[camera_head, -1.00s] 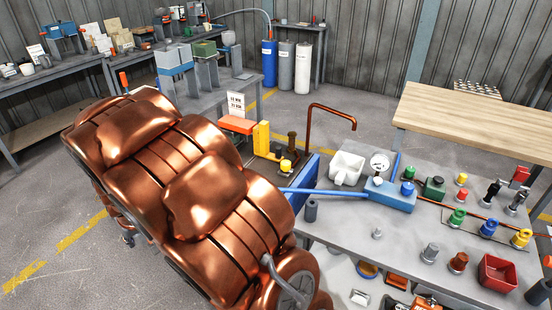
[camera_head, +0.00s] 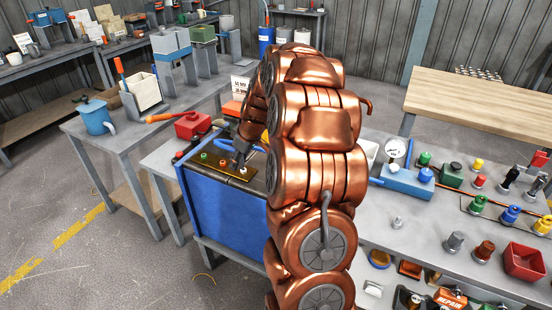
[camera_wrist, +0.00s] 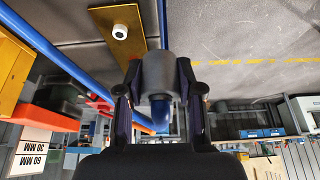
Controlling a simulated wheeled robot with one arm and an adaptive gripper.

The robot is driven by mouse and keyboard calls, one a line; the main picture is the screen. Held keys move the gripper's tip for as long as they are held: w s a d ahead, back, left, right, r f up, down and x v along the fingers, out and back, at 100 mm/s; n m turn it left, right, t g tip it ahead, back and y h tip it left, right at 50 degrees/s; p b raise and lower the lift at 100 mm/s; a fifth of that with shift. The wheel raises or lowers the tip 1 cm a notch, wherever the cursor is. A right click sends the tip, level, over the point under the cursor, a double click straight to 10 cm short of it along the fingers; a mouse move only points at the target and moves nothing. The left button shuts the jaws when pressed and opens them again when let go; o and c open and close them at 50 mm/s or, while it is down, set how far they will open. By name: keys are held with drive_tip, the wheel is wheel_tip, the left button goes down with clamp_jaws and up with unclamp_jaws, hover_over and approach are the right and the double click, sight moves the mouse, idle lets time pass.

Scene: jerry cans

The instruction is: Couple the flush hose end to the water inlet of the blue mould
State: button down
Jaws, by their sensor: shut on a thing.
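In the wrist view my gripper (camera_wrist: 160,78) is shut on a grey cylindrical hose end (camera_wrist: 158,68) with blue hose (camera_wrist: 160,112) behind it. In the head view my gripper (camera_head: 238,158) is small and dark, over the top of a large blue box (camera_head: 225,215), which looks like the blue mould. A brass plate (camera_head: 233,172) on its dark top carries small green, red and white fittings. The white fitting (camera_wrist: 120,32) shows on the brass plate in the wrist view, apart from the hose end. I cannot tell which fitting is the water inlet. My arm hides the box's right side.
A blue jug (camera_head: 95,117) is on the side table at left. The right bench holds a blue block (camera_head: 405,190), a gauge, coloured fittings and a red tray (camera_head: 525,261). Floor at front left is clear.

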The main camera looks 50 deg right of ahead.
drive_tip(key=s+d, duration=0.2)
drive_tip(key=d, duration=0.1)
drive_tip(key=s+d, duration=0.2)
drive_tip(key=d, duration=0.2)
drive_tip(key=s+d, duration=0.2)
drive_tip(key=d, duration=0.1)
drive_tip(key=shift+d+f+b, duration=0.15)
drive_tip(key=shift+d+b, duration=0.05)
drive_tip(key=shift+b, duration=0.2)
drive_tip(key=shift+f+b, duration=0.1)
drive_tip(key=shift+b, duration=0.55)
drive_tip(key=shift+s+f+b, duration=0.1)
drive_tip(key=shift+f+b, duration=1.3)
drive_tip(key=shift+f, duration=0.65)
drive_tip(key=shift+b, duration=0.8)
drive_tip(key=shift+f+b, duration=1.1)
drive_tip(key=shift+f, duration=0.45)
drive_tip(key=c, duration=0.7)
unclamp_jaws()
drive_tip(key=shift+o, duration=0.2)
